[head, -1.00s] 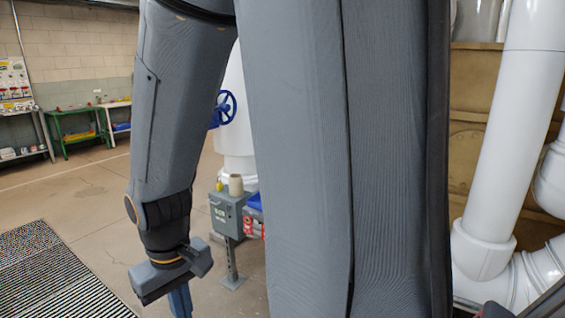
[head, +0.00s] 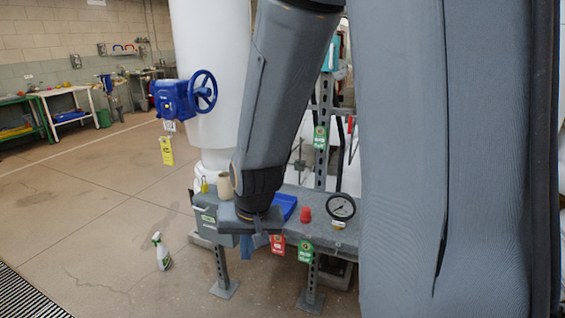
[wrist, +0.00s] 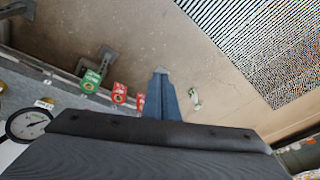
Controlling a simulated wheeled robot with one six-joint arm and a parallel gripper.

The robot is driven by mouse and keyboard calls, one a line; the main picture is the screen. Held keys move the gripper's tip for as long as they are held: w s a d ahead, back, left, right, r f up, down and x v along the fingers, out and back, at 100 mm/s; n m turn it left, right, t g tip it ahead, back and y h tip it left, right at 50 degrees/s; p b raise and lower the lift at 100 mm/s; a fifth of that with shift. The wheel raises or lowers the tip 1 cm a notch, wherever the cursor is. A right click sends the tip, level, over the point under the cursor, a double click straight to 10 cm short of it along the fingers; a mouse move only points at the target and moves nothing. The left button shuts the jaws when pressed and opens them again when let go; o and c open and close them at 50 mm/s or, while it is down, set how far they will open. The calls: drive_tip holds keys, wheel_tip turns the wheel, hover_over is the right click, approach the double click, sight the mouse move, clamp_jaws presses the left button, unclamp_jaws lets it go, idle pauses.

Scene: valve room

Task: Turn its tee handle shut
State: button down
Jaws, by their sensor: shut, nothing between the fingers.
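I cannot pick out a tee handle for certain in either view; my arm covers much of the centre and right of the head view. My gripper (head: 256,241) points down in front of the grey bench (head: 332,232), mostly hidden by my wrist. In the wrist view its blue fingers (wrist: 161,76) are together and empty, with floor beyond them. A blue valve body with a round handwheel (head: 203,91) is on the white pipe (head: 212,50), left of my arm. A yellow tag (head: 167,150) hangs below it.
On the bench are a round gauge (head: 341,207), a red cap (head: 305,214), a blue tray (head: 284,204) and a beige cup (head: 225,184). Red (head: 277,245) and green (head: 305,251) tags hang at its front. A spray bottle (head: 161,251) stands on the floor; floor at left is clear.

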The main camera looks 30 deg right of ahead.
drive_tip(key=w+d+m+t+h+b, duration=0.1)
drive_tip(key=w+d+m+t+h, duration=0.15)
drive_tip(key=w+d+m, duration=0.4)
drive_tip(key=w+d+m+t+h, duration=0.15)
drive_tip(key=w+m+t, duration=0.25)
drive_tip(key=w, duration=0.5)
drive_tip(key=w+d+r+m+t+h+b, duration=0.1)
drive_tip(key=w+d+r+m+t+h, duration=0.1)
drive_tip(key=d+m+h, duration=0.3)
drive_tip(key=w+d+r+m+t+h+b, duration=0.1)
drive_tip(key=d+r+m+t+h, duration=0.15)
drive_tip(key=d+m, duration=0.45)
drive_tip(key=w+d+n+p, duration=0.1)
drive_tip(key=w+d+p, duration=0.2)
drive_tip(key=w, duration=0.8)
drive_tip(key=shift+d+r, duration=0.15)
drive_tip(key=shift+d, duration=0.55)
drive_tip(key=shift+w, duration=0.1)
